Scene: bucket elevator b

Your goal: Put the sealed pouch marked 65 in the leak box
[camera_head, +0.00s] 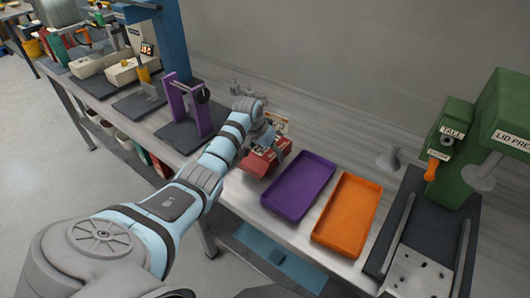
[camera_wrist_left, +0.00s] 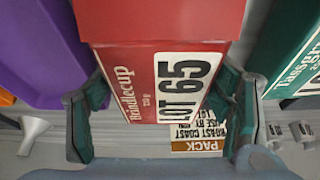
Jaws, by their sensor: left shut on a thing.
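The red pouch (camera_head: 256,166) reads "LOT 65" and "Brindlecup" in the left wrist view (camera_wrist_left: 165,85). My left gripper (camera_head: 267,150) is shut on it, with one finger on each side of the pouch in the left wrist view (camera_wrist_left: 160,115). The pouch is at the bench, left of the purple tray (camera_head: 279,212). I cannot tell whether it touches the bench. An orange tray (camera_head: 331,248) lies right of the purple one, and both look empty. I see no label naming a leak box. My right gripper is not in view.
A green pouch (camera_wrist_left: 292,55) is close on the right in the left wrist view. A printed card (camera_head: 275,122) stands behind the red pouch. A purple stand (camera_head: 174,108) is to the left. A green lid press (camera_head: 504,100) stands at right. A blue tray (camera_head: 262,247) is below the bench.

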